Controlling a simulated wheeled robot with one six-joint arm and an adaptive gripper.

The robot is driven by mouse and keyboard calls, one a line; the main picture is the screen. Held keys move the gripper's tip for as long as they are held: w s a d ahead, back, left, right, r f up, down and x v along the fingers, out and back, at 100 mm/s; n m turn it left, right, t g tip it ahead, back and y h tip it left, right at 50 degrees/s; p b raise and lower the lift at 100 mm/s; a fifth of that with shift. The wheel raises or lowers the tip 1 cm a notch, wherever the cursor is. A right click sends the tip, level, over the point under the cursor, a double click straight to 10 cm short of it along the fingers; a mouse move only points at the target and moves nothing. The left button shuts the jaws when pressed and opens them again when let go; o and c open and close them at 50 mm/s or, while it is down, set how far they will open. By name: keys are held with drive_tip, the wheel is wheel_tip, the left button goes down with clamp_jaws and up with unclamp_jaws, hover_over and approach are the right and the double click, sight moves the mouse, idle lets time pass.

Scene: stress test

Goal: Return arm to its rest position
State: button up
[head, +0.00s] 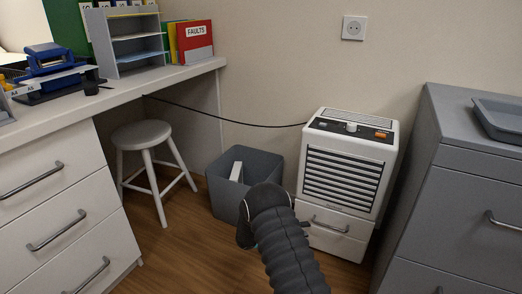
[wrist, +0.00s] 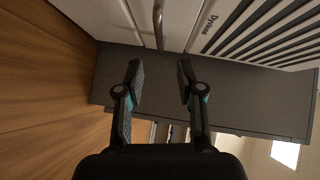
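My gripper (wrist: 159,80) shows in the wrist view with its two dark fingers apart and nothing between them. Behind the fingers is the plain grey side of a cabinet (wrist: 140,85). In the head view my arm, in a ribbed dark sleeve (head: 285,240), rises from the bottom edge and bends in front of the grey bin and the white appliance. The gripper itself is hidden by the arm in the head view.
A white appliance (head: 348,165) with a slatted front stands above a drawer, left of the grey cabinet (head: 455,200). A grey bin (head: 225,190) holding something white and a stool (head: 145,135) stand left. A cable (head: 240,123) runs along the wall. Wooden floor (head: 185,255) is free left of my arm.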

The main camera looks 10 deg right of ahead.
drive_tip(key=s+f+m+g+y, duration=0.3)
drive_tip(key=s+f+m+g, duration=0.15)
drive_tip(key=s+m, duration=0.5)
drive_tip(key=s+a+r+m+g+y, duration=0.1)
drive_tip(key=s+a+r+m+y, duration=0.1)
drive_tip(key=s+r+m, duration=0.5)
drive_tip(key=s+a+r+m+t+y+p, duration=0.2)
drive_tip(key=s+r+m, duration=0.5)
drive_tip(key=r, duration=0.7)
drive_tip(key=s+a+r+m+t+y+p, duration=0.3)
drive_tip(key=s+r+m, duration=0.5)
drive_tip(key=r, duration=0.5)
drive_tip(key=s+a+r+m+t+y+p, duration=0.2)
drive_tip(key=s+r+m+y, duration=0.4)
drive_tip(key=r, duration=0.8)
drive_tip(key=shift+s+a+r+m+t+p, duration=0.35)
drive_tip(key=shift+s+m+t+p, duration=0.3)
drive_tip(key=shift+s+m+p, duration=0.35)
